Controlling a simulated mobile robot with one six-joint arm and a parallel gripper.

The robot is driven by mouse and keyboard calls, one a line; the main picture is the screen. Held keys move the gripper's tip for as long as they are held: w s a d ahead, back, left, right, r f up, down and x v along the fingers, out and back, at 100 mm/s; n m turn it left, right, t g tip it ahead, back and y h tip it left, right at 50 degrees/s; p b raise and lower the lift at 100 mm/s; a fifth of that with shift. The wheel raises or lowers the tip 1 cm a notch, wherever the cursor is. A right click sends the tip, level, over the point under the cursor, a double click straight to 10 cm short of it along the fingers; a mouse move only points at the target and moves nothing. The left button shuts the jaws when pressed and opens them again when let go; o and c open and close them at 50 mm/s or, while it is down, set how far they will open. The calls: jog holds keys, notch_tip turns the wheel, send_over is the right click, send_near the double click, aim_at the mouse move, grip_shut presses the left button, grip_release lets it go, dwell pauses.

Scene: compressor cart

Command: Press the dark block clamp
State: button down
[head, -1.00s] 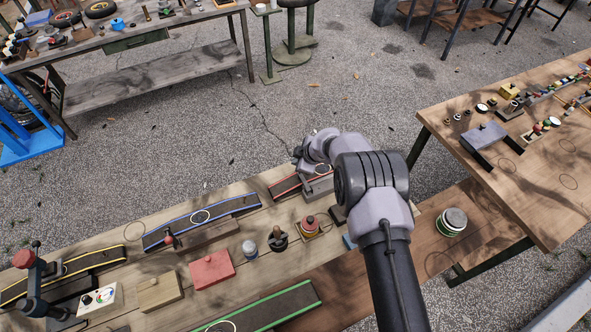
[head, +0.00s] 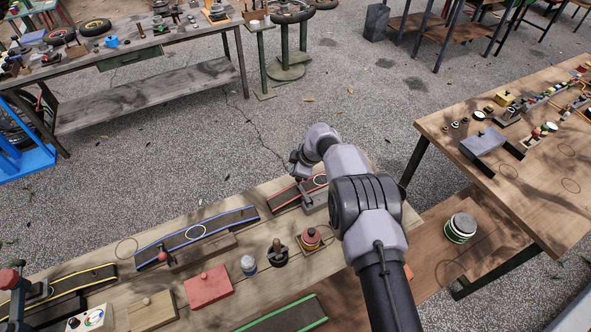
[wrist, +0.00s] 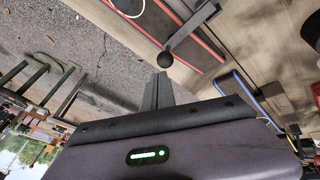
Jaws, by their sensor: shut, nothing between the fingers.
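My gripper (wrist: 158,90) is shut and empty in the wrist view. Its fingertips are just short of a dark ball knob (wrist: 165,60) on the end of a grey lever (wrist: 190,30). I cannot tell whether they touch. The lever reaches over a dark strip with red edges (wrist: 206,52). In the head view this red-edged strip (head: 287,198) lies at the right end of the near bench, with a grey block (head: 314,198) beside it. My arm partly hides that area, and the fingertips are not clear there. I cannot tell for sure which part is the dark block.
Left along the near bench are a blue-edged strip (head: 195,233), a red block (head: 208,287), a dark knob (head: 279,255) and a red button (head: 311,237). A striped can (head: 460,228) stands at right. Paved ground (head: 200,160) behind the bench is clear.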

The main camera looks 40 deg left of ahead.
jog(key=p+v, duration=0.4)
jog(key=v, duration=1.3)
jog(key=shift+r, duration=0.25)
